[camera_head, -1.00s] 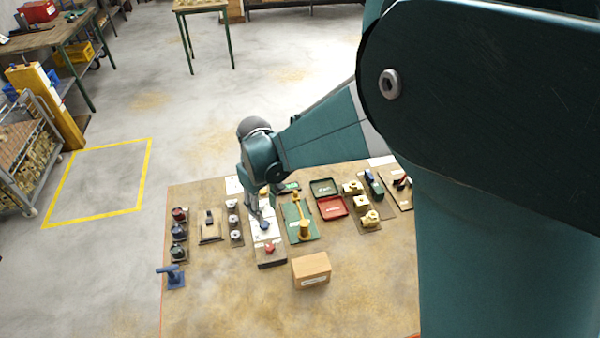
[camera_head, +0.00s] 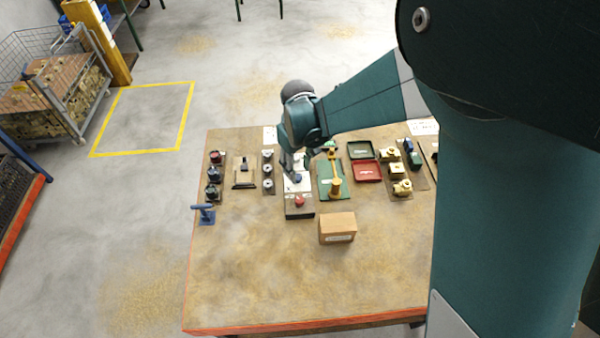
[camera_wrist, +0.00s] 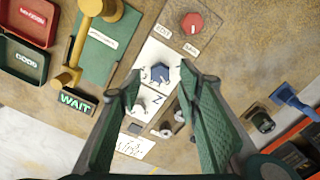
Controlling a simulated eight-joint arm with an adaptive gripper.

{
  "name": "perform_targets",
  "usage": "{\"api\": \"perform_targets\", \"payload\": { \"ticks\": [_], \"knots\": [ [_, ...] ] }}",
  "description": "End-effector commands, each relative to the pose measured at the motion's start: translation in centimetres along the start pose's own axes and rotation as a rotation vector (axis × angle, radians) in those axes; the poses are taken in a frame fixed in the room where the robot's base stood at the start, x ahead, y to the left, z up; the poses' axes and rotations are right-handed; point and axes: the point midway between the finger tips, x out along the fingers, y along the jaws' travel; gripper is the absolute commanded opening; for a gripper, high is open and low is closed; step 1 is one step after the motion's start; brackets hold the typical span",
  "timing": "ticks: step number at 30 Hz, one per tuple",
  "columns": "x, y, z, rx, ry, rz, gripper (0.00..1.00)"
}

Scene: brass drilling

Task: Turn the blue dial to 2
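The blue dial (camera_wrist: 160,72) sits on a white plate (camera_wrist: 155,53) with small black markings around it. A "2" shows just below the dial in the wrist view; I cannot tell which mark the dial points at. My gripper (camera_wrist: 162,78) is open and empty, one finger on each side of the dial in the picture. Contact cannot be made out. In the head view the dial (camera_head: 297,178) is small, just below my gripper (camera_head: 294,164), which partly covers the white plate.
A red knob (camera_wrist: 191,22) is beside the dial's plate. A green board with a yellow lever (camera_wrist: 72,72) stands on the other side, near a lit "WAIT" sign (camera_wrist: 76,101). A cardboard-coloured box (camera_head: 337,227) stands in front; the table's near part is bare.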

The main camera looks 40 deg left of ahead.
Motion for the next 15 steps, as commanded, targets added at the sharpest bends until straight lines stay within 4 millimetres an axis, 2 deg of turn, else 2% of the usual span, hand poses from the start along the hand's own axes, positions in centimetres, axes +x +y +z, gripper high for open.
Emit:
{"api": "perform_targets", "payload": {
  "ticks": [9, 15],
  "knots": [
    [3.2, 0.0, 0.0, 0.0, 0.0, 0.0, 0.34],
    [4.1, 0.0, 0.0, 0.0, 0.0, 0.0, 0.34]
  ]
}}
